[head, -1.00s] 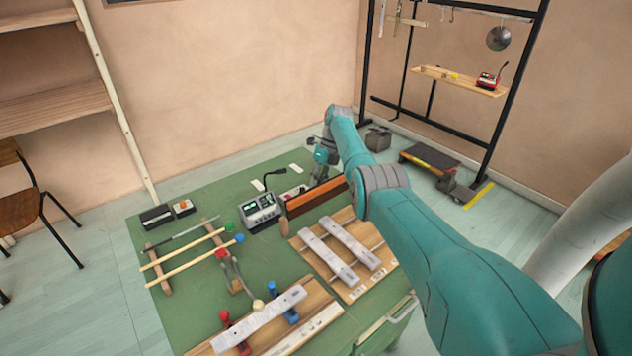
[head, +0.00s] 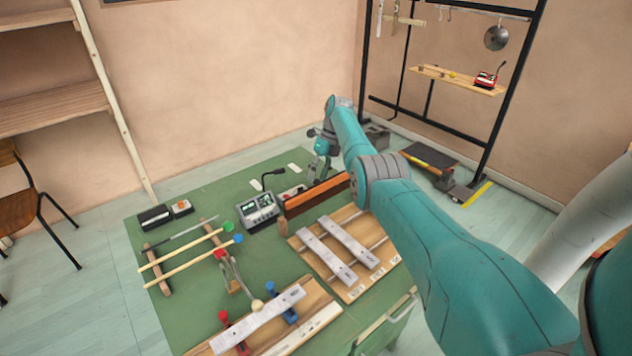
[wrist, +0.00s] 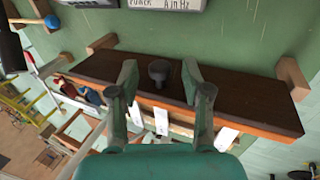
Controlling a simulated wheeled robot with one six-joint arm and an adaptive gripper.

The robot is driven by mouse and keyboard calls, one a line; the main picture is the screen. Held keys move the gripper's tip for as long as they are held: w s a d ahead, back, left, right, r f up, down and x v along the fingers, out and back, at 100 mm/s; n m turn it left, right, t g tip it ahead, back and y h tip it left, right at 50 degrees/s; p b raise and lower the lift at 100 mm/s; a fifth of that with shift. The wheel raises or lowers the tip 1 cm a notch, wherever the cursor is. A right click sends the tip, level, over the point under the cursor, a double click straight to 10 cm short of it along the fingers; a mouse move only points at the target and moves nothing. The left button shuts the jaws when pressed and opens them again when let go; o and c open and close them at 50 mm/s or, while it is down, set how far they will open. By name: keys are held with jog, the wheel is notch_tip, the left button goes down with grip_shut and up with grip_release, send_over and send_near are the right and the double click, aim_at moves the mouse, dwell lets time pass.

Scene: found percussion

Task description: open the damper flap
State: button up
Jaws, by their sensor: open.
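The damper flap (wrist: 232,92) is a long dark brown board with an orange-brown front edge. It lies across the wrist view and also shows in the head view (head: 318,196) at the back of the green table. A black round knob (wrist: 159,71) stands on its top. My gripper (wrist: 160,80) is open, with one finger on each side of the knob and gaps visible. Whether the fingers reach down to the knob's height is unclear. In the head view my gripper (head: 320,172) is over the flap's far end, its fingers too small to make out.
A grey meter box (head: 258,211) with a bent black stalk stands left of the flap. Metal bars on a wooden frame (head: 340,250) lie in front. Wooden end blocks (wrist: 291,75) flank the flap. Mallets (head: 190,257) lie on the table's left side.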

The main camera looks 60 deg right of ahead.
jog(key=shift+v, duration=2.25)
